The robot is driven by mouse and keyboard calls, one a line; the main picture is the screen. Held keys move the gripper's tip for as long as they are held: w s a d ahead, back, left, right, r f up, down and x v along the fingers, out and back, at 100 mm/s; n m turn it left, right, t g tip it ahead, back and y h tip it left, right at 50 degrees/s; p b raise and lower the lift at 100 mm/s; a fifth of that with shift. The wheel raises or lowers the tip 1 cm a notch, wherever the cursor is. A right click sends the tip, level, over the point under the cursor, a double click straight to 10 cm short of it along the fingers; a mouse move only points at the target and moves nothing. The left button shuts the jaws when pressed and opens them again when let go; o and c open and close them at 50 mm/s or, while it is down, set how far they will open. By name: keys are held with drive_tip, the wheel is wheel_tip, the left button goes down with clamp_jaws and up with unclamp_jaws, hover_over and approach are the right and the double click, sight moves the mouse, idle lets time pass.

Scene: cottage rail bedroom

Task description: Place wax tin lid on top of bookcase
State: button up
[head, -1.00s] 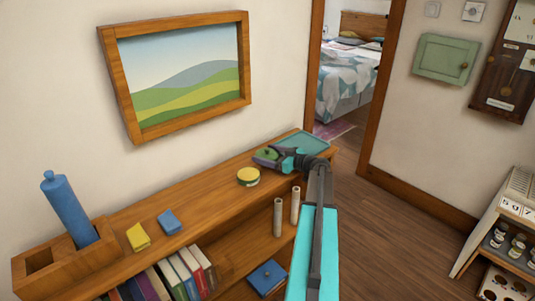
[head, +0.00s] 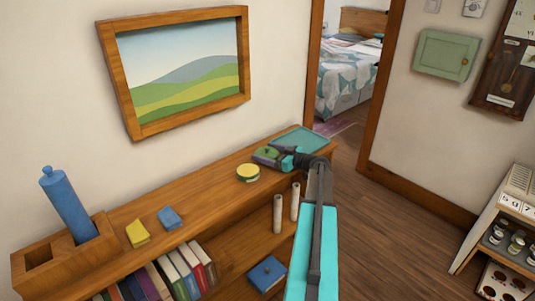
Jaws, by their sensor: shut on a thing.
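The wooden bookcase (head: 205,195) stands along the wall, with its long top in clear view. My gripper (head: 272,155) is over the far part of this top, with its dark fingers shut around a small green thing (head: 269,151). The green thing looks like the wax tin lid, partly hidden by the fingers. It is at or just above the bookcase top; I cannot tell whether it touches. A round yellow tin (head: 248,173) with a green band stands on the top, just left of and nearer than the gripper.
A teal tray (head: 300,139) lies at the far end of the top. A yellow block (head: 137,233), a blue block (head: 170,217) and a wooden holder (head: 58,262) with a blue cylinder (head: 68,203) stand at the near end. The top between blue block and tin is clear.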

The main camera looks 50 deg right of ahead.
drive_tip(key=shift+f+b, duration=0.5)
drive_tip(key=shift+b, duration=0.35)
drive_tip(key=o, duration=1)
drive_tip(key=shift+s+a, duration=0.15)
drive_tip(key=shift+o, duration=0.2)
drive_tip(key=shift+d+r+p, duration=0.3)
drive_tip(key=shift+r+p, duration=0.3)
drive_tip(key=shift+p, duration=0.75)
drive_tip(key=shift+r, duration=0.15)
drive_tip(key=shift+s+f, duration=0.2)
drive_tip(key=shift+s, duration=0.15)
drive_tip(key=b+v, duration=0.2)
drive_tip(key=v, duration=0.3)
drive_tip(key=b+v, duration=0.2)
drive_tip(key=v, duration=0.4)
drive_tip(key=shift+a+r, duration=0.15)
drive_tip(key=shift+r, duration=0.1)
